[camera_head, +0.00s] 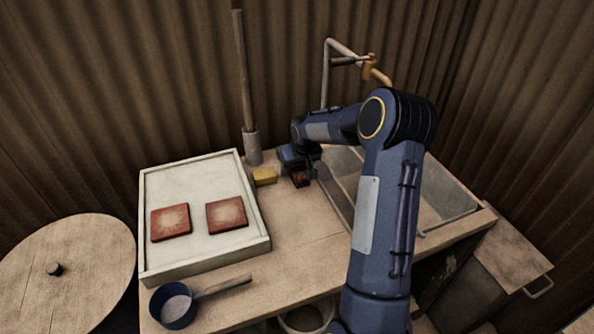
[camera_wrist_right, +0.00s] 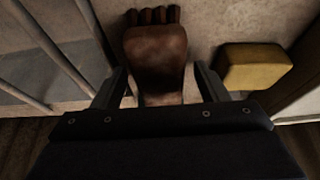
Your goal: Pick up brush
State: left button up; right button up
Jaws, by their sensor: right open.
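The brush (camera_wrist_right: 155,52) is a dark brown block with tufts at its far end. It lies on the worktop, and in the head view a small part of it (camera_head: 301,181) shows beside my right gripper (camera_head: 293,166). In the right wrist view the open fingers of my right gripper (camera_wrist_right: 162,86) stand on either side of the brush's near part. A gap shows by the fingers, and the brush's near end is hidden by the gripper body. My left gripper is in neither view.
A yellow sponge (camera_head: 265,176) lies close left of the brush. A sink (camera_head: 447,209) is on the right, and a post in a grey holder (camera_head: 253,148) stands behind. A white tray (camera_head: 262,246) with two red tiles and a blue pan (camera_head: 172,306) are left.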

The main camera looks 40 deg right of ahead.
jog(key=shift+f+b, duration=0.25)
jog(key=shift+b, duration=0.05)
dwell(0.5)
jog(key=c, duration=1.1)
jog(key=shift+r, duration=0.1)
